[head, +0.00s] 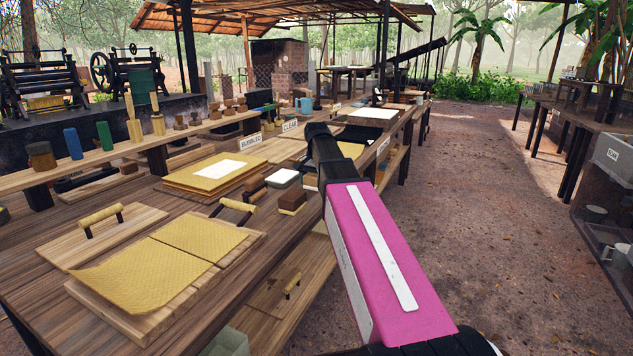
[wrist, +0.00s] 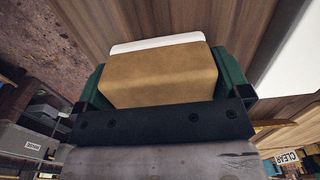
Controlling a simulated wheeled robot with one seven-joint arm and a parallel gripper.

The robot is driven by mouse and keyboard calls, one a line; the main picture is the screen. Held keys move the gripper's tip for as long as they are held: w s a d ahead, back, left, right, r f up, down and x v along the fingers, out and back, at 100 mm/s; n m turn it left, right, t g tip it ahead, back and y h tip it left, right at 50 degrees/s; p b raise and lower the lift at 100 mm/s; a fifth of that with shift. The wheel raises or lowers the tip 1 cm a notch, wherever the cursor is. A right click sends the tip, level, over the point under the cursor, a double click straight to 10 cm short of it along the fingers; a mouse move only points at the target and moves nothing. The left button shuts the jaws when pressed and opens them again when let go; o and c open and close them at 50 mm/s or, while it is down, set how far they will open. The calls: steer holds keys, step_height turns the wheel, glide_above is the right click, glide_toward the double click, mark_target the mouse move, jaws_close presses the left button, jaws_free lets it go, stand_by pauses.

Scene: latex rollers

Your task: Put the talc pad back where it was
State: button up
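In the wrist view, my gripper (wrist: 160,78) has its two green fingers on either side of a tan block with a white layer along its far edge, which looks like the talc pad (wrist: 158,76). The fingers appear to touch its sides, and wood planks lie behind it. In the head view my pink arm reaches over the right edge of the long wooden table (head: 40,285). I cannot tell the pad's height above the table.
Signs reading BUBBLED (head: 250,142) and CLEAR (head: 290,126) stand behind. Open dirt ground (head: 510,240) lies right of the table.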

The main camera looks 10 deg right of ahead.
mark_target(316, 175)
step_height(316, 175, up, 12)
steer(key=shift+r, duration=0.15)
stand_by(0.7)
